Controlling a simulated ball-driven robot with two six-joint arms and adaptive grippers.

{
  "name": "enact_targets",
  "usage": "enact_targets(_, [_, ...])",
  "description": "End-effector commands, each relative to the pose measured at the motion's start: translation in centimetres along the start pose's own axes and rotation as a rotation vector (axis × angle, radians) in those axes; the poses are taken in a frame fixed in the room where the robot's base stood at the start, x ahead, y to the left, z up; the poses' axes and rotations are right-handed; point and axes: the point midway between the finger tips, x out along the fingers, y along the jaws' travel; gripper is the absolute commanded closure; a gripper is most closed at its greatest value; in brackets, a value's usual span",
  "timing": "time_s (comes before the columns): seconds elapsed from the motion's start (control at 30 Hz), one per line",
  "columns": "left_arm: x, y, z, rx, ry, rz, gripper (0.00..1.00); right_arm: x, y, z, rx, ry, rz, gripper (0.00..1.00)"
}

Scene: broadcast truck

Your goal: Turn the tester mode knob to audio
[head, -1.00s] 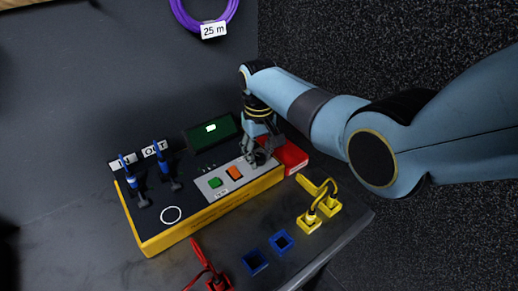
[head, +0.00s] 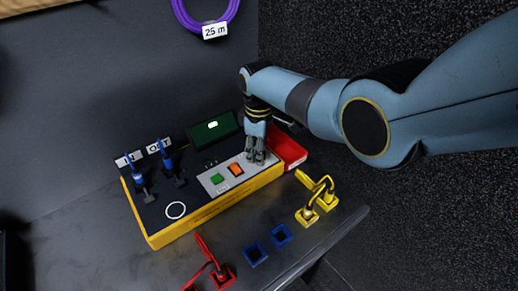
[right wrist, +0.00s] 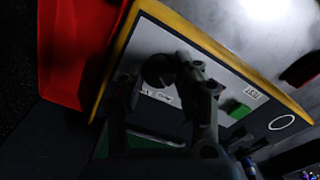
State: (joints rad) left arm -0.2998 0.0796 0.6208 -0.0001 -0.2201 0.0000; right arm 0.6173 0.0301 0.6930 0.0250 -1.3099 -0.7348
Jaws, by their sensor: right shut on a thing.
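The tester (head: 215,208) is a yellow box with a dark top, a lit green screen (head: 212,128) and a grey panel holding a green button (head: 217,179) and an orange button (head: 236,170). My right gripper (head: 256,160) comes down on the right end of that panel, shut on the mode knob. In the right wrist view the dark round knob (right wrist: 157,71) shows between the fingers (right wrist: 172,72), with small white labels beside it, too dark to read. The fingers hide the knob in the head view, so its pointer cannot be told. My left gripper is out of view.
Blue plugs (head: 168,168) stand near the IN and OUT labels. A red tray (head: 290,150) sits right of the tester. Yellow (head: 318,203) and red (head: 222,276) cables and blue sockets (head: 256,254) lie in front. A purple cable coil (head: 206,20) is behind.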

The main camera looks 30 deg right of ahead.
Motion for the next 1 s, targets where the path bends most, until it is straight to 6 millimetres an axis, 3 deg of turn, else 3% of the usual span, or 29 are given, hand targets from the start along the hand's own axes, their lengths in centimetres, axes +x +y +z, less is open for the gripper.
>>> enact_targets(0.57, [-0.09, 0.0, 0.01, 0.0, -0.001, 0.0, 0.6, -0.07, 0.02, -0.13, -0.033, 0.003, 0.002, 1.0])
enact_targets(0.6, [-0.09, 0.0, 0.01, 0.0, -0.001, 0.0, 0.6, -0.07, 0.02, -0.13, -0.033, 0.003, 0.001, 0.64])
enact_targets(0.7, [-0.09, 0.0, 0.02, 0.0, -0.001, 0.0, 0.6, -0.06, 0.01, -0.11, -0.033, 0.003, 0.001, 0.51])
enact_targets(0.77, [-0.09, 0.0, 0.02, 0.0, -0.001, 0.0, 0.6, -0.05, 0.01, -0.1, -0.033, 0.002, 0.001, 0.45])
enact_targets(1.0, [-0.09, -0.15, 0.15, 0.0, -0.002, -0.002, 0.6, -0.05, 0.0, -0.05, -0.032, 0.001, 0.0, 0.45])
